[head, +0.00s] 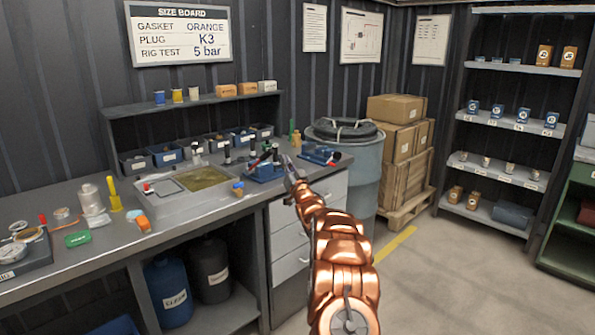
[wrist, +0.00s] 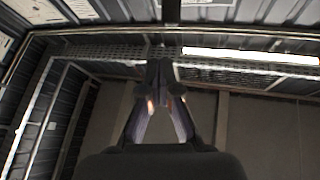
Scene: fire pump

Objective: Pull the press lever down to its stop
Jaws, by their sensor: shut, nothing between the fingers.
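A small blue fixture (head: 264,173) with dark upright parts stands on the right part of the workbench. It may be the press, but its lever is too small to make out for sure. A second blue device (head: 320,154) with dark and red parts lies further right on the bench. My gripper (head: 290,166) is at the end of my copper-coloured arm, just right of the blue fixture in the picture. Whether it touches anything there cannot be told. In the wrist view my gripper (wrist: 160,80) is shut and empty, with only ceiling and walls behind it.
The workbench (head: 240,208) carries a shallow tray (head: 150,208), small bins and loose parts. A grey drum (head: 362,170) stands right of the bench, with stacked cartons (head: 398,145) on a pallet behind. Shelves line the right. The floor (head: 430,265) in front is clear.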

